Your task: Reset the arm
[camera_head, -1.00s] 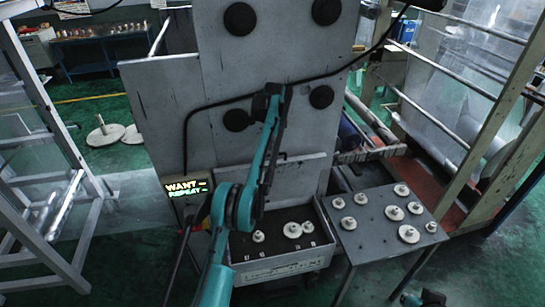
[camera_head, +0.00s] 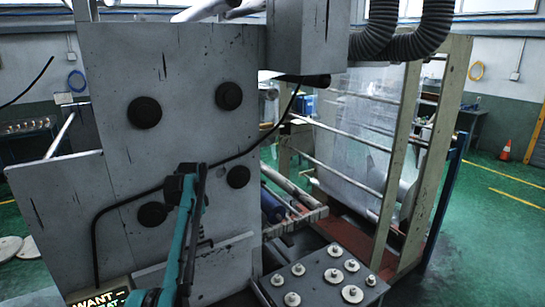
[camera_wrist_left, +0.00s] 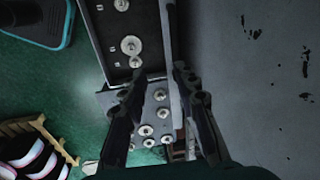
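My left arm (camera_head: 183,235) rises from the bottom left of the head view, in front of the grey machine panel (camera_head: 105,65). Its upper end is beside the panel's lower dark knobs. In the left wrist view my left gripper (camera_wrist_left: 158,72) has its two dark fingers apart with nothing between them. It is above the tray (camera_wrist_left: 97,58) with pale discs and the side table (camera_wrist_left: 153,100), close beside a grey surface (camera_wrist_left: 260,60). In the head view I cannot make out its fingers. My right gripper is not in view.
The side table (camera_head: 316,274) carries several pale discs with knobs. A wooden frame (camera_head: 398,150) with clear film stands right. Open green floor (camera_head: 480,240) lies beyond it. A crate (camera_wrist_left: 30,135) holds pale rolls.

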